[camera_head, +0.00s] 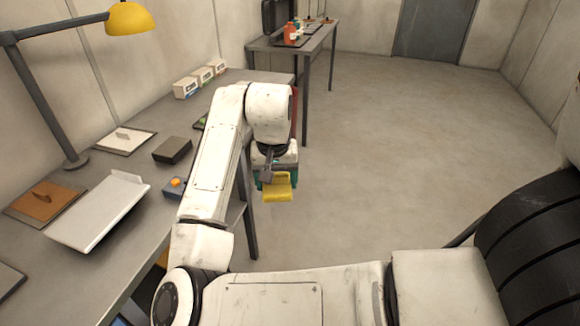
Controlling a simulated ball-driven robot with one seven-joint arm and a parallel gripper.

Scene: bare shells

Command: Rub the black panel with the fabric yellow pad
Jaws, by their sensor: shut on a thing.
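My gripper (268,178) hangs past the right edge of the long grey table, over the floor side. It is shut on the yellow pad (278,193), which sticks out below the fingers. The fingertips are small and partly hidden by the pad. A black block with a flat top (172,149) lies on the table to the left of my arm, apart from the pad. A dark upright panel (268,17) stands at the far table. I cannot tell which of these dark things is the black panel.
The table (120,185) holds a white tray (98,212), a brown board (43,201), a white board (124,140), a blue box with an orange knob (174,187) and several small white boxes (201,78). A yellow lamp (130,18) overhangs it. The floor (390,150) at right is clear.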

